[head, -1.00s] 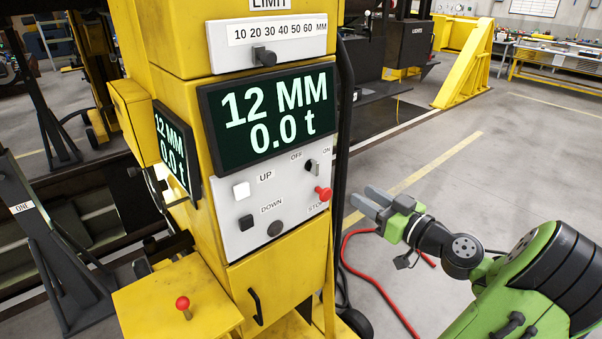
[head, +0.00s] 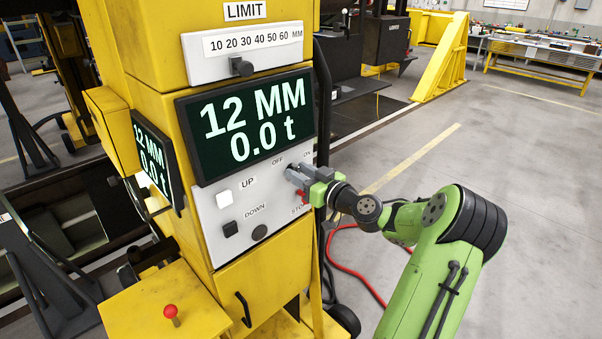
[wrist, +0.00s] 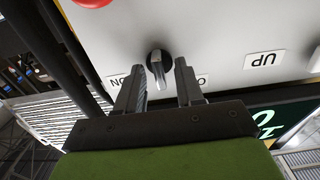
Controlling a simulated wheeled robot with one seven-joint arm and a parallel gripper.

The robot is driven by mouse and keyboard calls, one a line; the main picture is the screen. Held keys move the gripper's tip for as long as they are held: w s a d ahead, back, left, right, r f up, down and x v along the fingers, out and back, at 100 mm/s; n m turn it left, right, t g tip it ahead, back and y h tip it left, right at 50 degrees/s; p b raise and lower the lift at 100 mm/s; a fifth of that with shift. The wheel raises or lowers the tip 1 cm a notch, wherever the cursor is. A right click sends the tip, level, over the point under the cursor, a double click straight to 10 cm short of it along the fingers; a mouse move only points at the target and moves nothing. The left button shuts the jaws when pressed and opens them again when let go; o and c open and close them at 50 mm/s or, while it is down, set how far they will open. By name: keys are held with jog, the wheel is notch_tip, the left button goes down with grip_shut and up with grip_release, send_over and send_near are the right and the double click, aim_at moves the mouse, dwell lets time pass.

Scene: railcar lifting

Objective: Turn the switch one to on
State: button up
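The switch (wrist: 157,68) is a dark round knob with a grey lever on the yellow column's light control panel (head: 215,210). In the wrist view its lever points down the picture, between the ON label (wrist: 118,82) on the left and the OFF label on the right, partly covered by a finger. My gripper (wrist: 160,80) is open, with one finger on each side of the lever and a visible gap to both. In the head view my gripper (head: 297,175) is at the panel's upper right, below the OFF and ON labels, and hides most of the switch.
A red stop button (head: 302,197) sits just below my gripper, partly hidden. White UP (head: 224,198) and black DOWN (head: 230,229) buttons are left of it. The display (head: 250,122) above reads 12 MM and 0.0 t. Open floor lies to the right.

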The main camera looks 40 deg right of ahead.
grip_shut()
jog(key=shift+m, duration=0.3)
jog(key=m, duration=0.6)
jog(key=shift+d, duration=0.1)
jog(key=m+p, duration=0.2)
jog(key=m, duration=0.3)
jog(key=shift+d, duration=0.1)
jog(key=shift+f+m, duration=0.1)
jog(key=shift+m, duration=0.2)
jog(key=shift+o, duration=0.3)
grip_release()
